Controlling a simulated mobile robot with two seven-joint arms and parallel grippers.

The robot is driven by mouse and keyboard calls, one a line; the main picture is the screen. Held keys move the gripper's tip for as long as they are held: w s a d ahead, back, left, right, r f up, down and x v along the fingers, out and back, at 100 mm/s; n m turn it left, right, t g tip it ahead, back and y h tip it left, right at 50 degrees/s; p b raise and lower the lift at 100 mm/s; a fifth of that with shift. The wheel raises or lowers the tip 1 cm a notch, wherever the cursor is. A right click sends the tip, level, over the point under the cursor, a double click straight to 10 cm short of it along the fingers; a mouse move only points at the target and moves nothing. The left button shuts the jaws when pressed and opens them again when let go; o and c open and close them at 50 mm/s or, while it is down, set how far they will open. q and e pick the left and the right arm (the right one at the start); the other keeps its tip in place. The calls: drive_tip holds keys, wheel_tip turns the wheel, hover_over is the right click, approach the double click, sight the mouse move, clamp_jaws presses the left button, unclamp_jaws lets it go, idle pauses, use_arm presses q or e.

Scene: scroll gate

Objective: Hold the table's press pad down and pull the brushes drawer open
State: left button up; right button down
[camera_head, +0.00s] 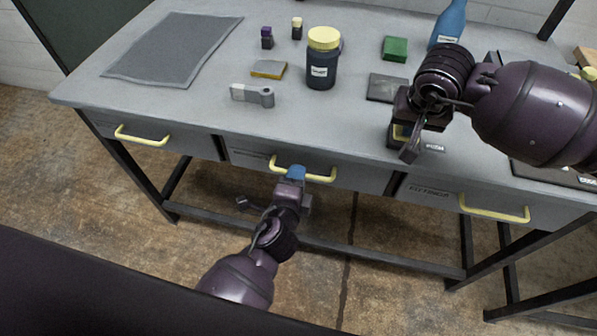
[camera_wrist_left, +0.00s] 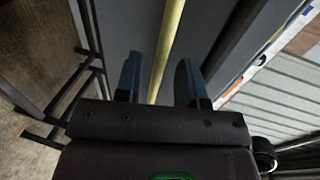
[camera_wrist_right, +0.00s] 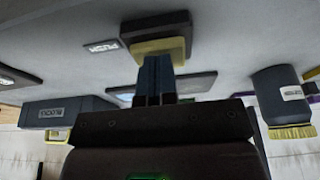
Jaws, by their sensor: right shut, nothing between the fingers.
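The middle drawer (camera_head: 330,172) has a yellow bar handle (camera_head: 322,178); its label is too small to read. My left gripper (camera_head: 296,172) is at the left part of this handle. In the left wrist view its blue fingers are apart, with the handle (camera_wrist_left: 166,55) running between them. The press pad (camera_wrist_right: 158,32), a dark block with a yellow part, is beside a "PUSH" label (camera_wrist_right: 103,47). My right gripper (camera_wrist_right: 156,62) is shut and empty with its tips at the pad's yellow part; contact is unclear. In the head view the right gripper mostly hides the pad.
The left drawer (camera_head: 170,136) and the right drawer (camera_head: 480,198) are shut. A dark jar with a yellow lid (camera_head: 322,70), a grey clamp-like part (camera_head: 252,95), a green block (camera_head: 395,48) and a blue bottle (camera_head: 450,22) stand on the table. A grey mat (camera_head: 175,48) lies left.

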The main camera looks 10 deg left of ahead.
use_arm(q)
drive_tip(key=shift+x, duration=1.1)
drive_tip(key=shift+c, duration=0.3)
clamp_jaws()
drive_tip(key=shift+s, duration=0.1)
